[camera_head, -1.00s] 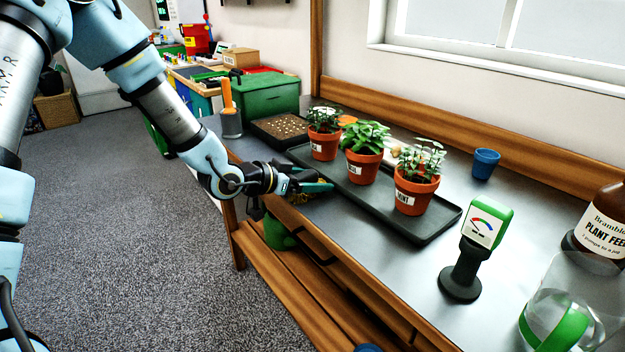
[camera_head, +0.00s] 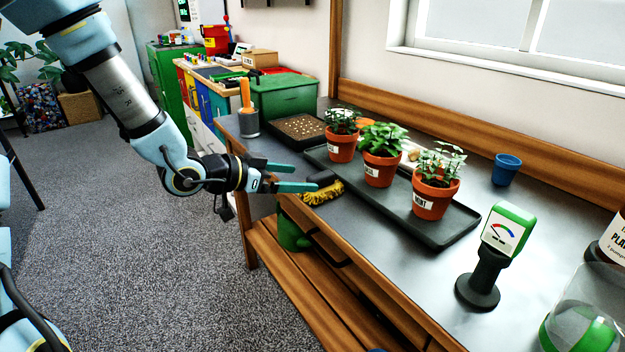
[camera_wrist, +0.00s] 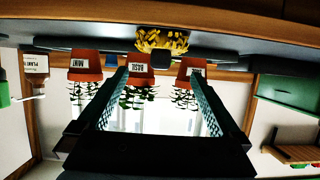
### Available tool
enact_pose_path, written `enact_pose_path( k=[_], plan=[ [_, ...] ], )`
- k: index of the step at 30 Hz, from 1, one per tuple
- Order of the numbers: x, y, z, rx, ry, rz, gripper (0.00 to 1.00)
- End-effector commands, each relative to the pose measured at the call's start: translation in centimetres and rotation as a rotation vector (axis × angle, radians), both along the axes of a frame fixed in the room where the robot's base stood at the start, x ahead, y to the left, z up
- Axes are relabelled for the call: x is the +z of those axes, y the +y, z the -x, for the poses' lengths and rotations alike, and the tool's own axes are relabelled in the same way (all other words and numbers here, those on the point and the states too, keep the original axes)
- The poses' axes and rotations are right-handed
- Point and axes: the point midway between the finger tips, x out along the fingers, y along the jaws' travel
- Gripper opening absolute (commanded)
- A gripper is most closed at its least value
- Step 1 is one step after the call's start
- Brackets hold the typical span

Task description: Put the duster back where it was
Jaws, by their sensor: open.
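The duster (camera_head: 326,190) has a yellow fluffy head and a dark handle. It lies on the grey bench top near the front edge, in front of the black plant tray (camera_head: 448,230). In the wrist view, the duster (camera_wrist: 162,40) shows upside down beyond my fingers, near the basil pot. My gripper (camera_head: 292,176) is open and empty, with green fingers pointing right. In the head view its fingertips are just left of the duster, and no contact shows.
Three potted herbs, including the mint pot (camera_head: 436,198), stand on the black tray. A moisture meter (camera_head: 492,250) stands at front right and a blue cup (camera_head: 505,169) farther back. A seed tray (camera_head: 298,129), green box (camera_head: 283,96) and grey tool cup (camera_head: 249,123) are at the far left end.

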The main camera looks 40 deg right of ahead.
Motion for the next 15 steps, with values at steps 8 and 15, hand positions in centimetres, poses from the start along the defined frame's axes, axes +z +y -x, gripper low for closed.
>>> enact_pose_path(
  k=[8, 15],
  plan=[
    [0.8, 1.8, -0.1, 0.000, 0.000, 0.001, 1.00],
    [0.3, 2.7, -1.3, 0.043, -0.009, -0.041, 1.00]
  ],
)
